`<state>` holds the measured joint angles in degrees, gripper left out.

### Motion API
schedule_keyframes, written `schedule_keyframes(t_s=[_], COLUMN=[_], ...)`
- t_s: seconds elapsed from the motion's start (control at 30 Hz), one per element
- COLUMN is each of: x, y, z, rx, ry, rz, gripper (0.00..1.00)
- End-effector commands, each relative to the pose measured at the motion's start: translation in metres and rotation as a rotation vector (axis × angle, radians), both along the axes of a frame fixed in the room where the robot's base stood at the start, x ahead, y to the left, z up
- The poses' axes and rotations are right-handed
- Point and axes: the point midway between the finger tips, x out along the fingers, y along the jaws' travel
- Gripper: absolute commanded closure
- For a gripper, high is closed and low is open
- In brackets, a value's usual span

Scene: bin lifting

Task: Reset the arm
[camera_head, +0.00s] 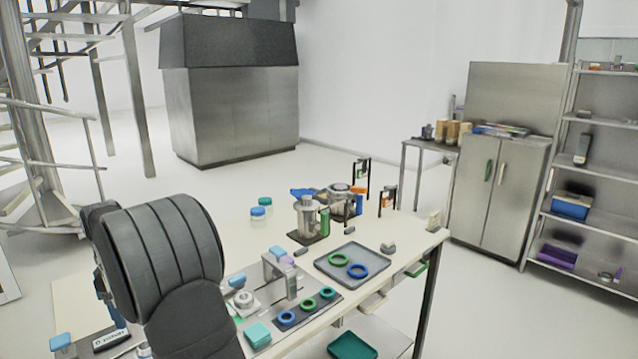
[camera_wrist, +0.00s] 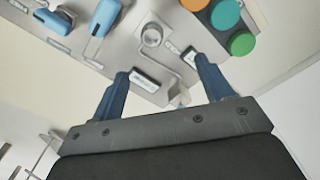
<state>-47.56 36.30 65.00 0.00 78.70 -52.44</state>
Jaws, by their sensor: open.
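My gripper (camera_wrist: 162,70) shows in the wrist view with its two blue fingers spread well apart and nothing between them. Beyond the fingertips is a grey surface with a small white round fitting (camera_wrist: 152,36) and a label plate (camera_wrist: 148,82). Nothing in view appears touched by the fingers. In the head view my dark ribbed arm fills the lower left and hides part of the table (camera_head: 400,232); the gripper cannot be made out there.
A dark rack (camera_head: 334,300) holds several rings. Coffee-maker-like devices (camera_head: 308,216) stand at the back. Blue-handled items (camera_wrist: 104,17) and coloured round caps (camera_wrist: 226,14) lie beyond the fingers.

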Motion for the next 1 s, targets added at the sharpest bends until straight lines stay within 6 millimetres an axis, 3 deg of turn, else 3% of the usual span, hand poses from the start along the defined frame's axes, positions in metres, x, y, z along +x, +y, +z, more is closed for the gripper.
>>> schedule_keyframes(t_s=[0.17, 0.3, 0.5, 0.77, 0.93, 1.0], x=[0.019, 0.017, 0.017, 0.017, 0.017, 0.009], y=[0.005, 0.005, 0.005, 0.005, 0.005, 0.003], z=[0.006, -0.008, -0.012, -0.011, 0.003, 0.004], rx=[0.000, -0.001, 0.000, 0.000, 0.001, 0.000], ry=[-0.001, 0.001, 0.000, 0.000, -0.002, 0.001], rz=[-0.005, -0.004, -0.004, -0.004, -0.004, 0.000], gripper=[0.28, 0.28, 0.28, 0.28, 0.28, 0.28])
